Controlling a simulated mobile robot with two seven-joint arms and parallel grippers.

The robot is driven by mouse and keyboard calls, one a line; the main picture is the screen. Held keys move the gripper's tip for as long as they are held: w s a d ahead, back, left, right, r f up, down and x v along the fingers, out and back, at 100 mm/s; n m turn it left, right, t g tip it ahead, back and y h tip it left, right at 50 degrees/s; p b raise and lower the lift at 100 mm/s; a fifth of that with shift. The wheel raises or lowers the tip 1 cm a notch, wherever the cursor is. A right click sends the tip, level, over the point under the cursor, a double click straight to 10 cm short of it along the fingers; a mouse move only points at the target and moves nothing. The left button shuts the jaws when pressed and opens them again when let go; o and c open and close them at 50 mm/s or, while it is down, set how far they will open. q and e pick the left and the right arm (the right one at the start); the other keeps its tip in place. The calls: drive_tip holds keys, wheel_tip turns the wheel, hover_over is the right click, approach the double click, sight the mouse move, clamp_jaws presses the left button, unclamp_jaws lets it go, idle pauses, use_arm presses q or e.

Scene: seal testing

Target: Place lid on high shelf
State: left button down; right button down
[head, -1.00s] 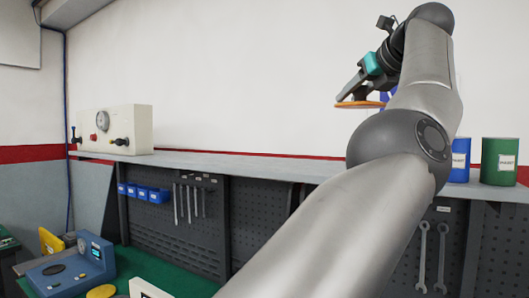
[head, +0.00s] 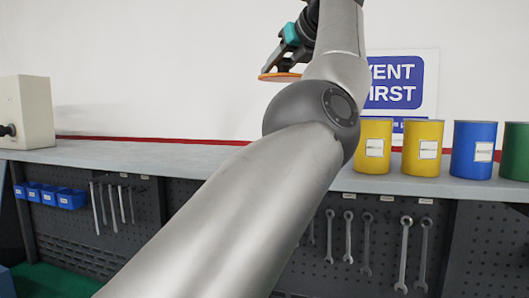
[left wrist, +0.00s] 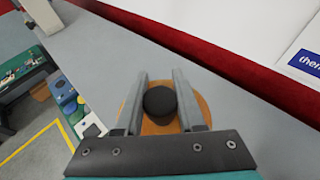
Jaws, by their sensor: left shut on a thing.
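The lid (head: 280,77) is a flat orange-brown disc with a dark round knob (left wrist: 160,101). My left gripper (head: 272,64) is shut on the knob and holds the lid roughly level in the air. In the left wrist view the two fingers (left wrist: 160,80) stand on either side of the knob, with the disc (left wrist: 160,128) beyond them. The high shelf (head: 190,155) is a long grey ledge along the wall, and the lid appears above it. My left arm hides part of the shelf. My right gripper is not in view.
Two yellow cans (head: 423,150), a blue can (head: 472,152) and a green can (head: 517,155) stand on the shelf at right. A cream box (head: 25,112) stands at its left end. The shelf between is clear where visible. Wrenches (head: 403,255) hang below.

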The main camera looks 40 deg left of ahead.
use_arm(q)
drive_tip(key=shift+f, duration=0.45)
drive_tip(key=f+b, duration=0.1)
drive_tip(key=f, duration=0.3)
drive_tip(key=f+b, duration=0.2)
drive_tip(key=f, duration=0.2)
drive_tip(key=f+b, duration=0.1)
drive_tip(key=f, duration=0.3)
drive_tip(key=shift+a+f+b, duration=0.15)
drive_tip(key=shift+a+b, duration=0.1)
drive_tip(key=shift+b, duration=0.05)
drive_tip(key=shift+f, duration=2.5)
drive_tip(key=shift+f, duration=0.1)
drive_tip(key=c, duration=1)
unclamp_jaws()
drive_tip(key=shift+f, duration=0.2)
drive_tip(key=o, duration=0.5)
drive_tip(key=shift+r, duration=0.1)
